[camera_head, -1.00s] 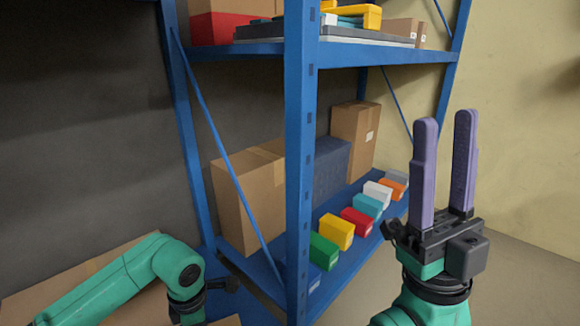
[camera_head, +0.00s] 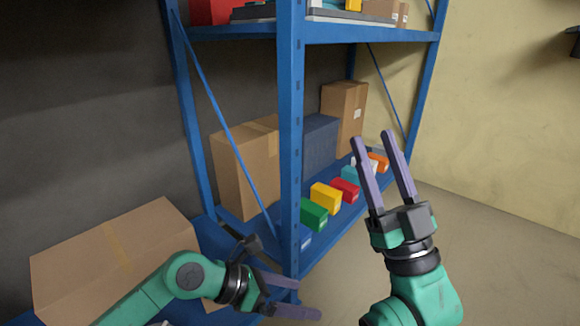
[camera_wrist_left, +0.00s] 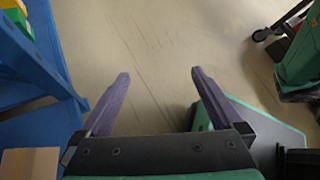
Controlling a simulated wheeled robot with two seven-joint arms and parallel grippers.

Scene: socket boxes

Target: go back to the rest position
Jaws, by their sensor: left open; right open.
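My right gripper (camera_head: 378,160) is open and empty, its two purple fingers pointing up in front of the shelf's right part in the head view. My left gripper (camera_head: 305,298) is low near the shelf's front post, with its fingers pointing right. In the left wrist view my left gripper (camera_wrist_left: 155,80) is open, with only bare floor between its fingers. Neither gripper holds anything.
A blue shelf rack (camera_head: 290,130) stands ahead. Its lower shelf bears a green box (camera_head: 314,214), a yellow box (camera_head: 326,197), a red box (camera_head: 345,189) and cardboard boxes (camera_head: 246,165). Another cardboard box (camera_head: 85,265) is at lower left. The floor (camera_head: 500,250) at right is clear.

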